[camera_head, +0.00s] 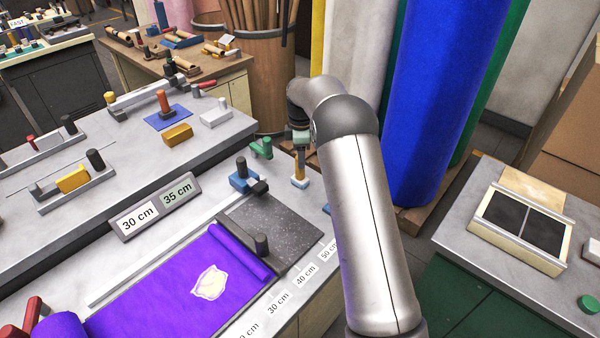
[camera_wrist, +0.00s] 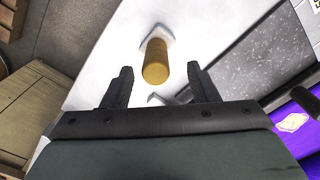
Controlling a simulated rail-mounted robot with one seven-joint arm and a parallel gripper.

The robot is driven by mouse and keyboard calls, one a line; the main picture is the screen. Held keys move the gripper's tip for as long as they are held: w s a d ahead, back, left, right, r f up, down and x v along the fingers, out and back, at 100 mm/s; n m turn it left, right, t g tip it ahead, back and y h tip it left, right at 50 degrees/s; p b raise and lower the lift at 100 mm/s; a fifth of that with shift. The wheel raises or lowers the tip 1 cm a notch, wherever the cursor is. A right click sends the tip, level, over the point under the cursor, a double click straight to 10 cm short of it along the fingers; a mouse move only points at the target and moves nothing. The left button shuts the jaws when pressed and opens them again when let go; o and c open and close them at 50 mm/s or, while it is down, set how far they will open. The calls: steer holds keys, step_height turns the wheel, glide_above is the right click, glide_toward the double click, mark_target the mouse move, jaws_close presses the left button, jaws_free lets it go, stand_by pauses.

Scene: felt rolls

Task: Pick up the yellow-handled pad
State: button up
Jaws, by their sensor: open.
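The yellow-handled pad (camera_head: 299,182) stands upright on the pale bench top, past the far end of the dark speckled plate. It has an upright yellow handle and a small pale base. In the wrist view its handle (camera_wrist: 155,62) points toward the camera, and its base lies beyond. My gripper (camera_head: 299,145) is over the handle, partly hidden by my arm in the head view. In the wrist view my gripper (camera_wrist: 160,72) is open, with the handle between the line of its two dark fingers. I cannot tell how far the fingers reach down beside it.
A green-handled tool (camera_head: 262,148) and a blue clamp (camera_head: 243,178) stand to the left of the pad. The speckled plate (camera_head: 285,232) and purple felt (camera_head: 165,285) lie nearer. Tall felt rolls (camera_head: 430,100) stand behind my arm. The bench edge is close to the pad.

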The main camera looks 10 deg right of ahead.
steer(key=shift+w+a+f+p, duration=0.15)
steer(key=shift+f+p, duration=0.35)
steer(key=shift+f, duration=1)
steer(key=shift+w+f+p, duration=0.1)
steer(key=shift+f+p, duration=0.35)
steer(key=shift+f, duration=1.05)
steer(key=c, duration=1.2)
steer(key=shift+o, duration=0.2)
steer(key=shift+r, duration=0.1)
steer(key=shift+r, duration=0.25)
step_height(320, 180, up, 2)
steer(key=shift+w+b, duration=0.1)
steer(key=shift+b, duration=0.25)
steer(key=shift+s+r+b, duration=0.75)
steer(key=shift+s+r, duration=1)
steer(key=shift+s, duration=0.6)
steer(key=shift+s+r+b, duration=0.75)
steer(key=shift+s+r, duration=0.95)
steer(key=shift+s, duration=0.7)
steer(key=shift+s+r+b, duration=0.75)
steer(key=shift+s+r, duration=1)
steer(key=shift+s, duration=0.6)
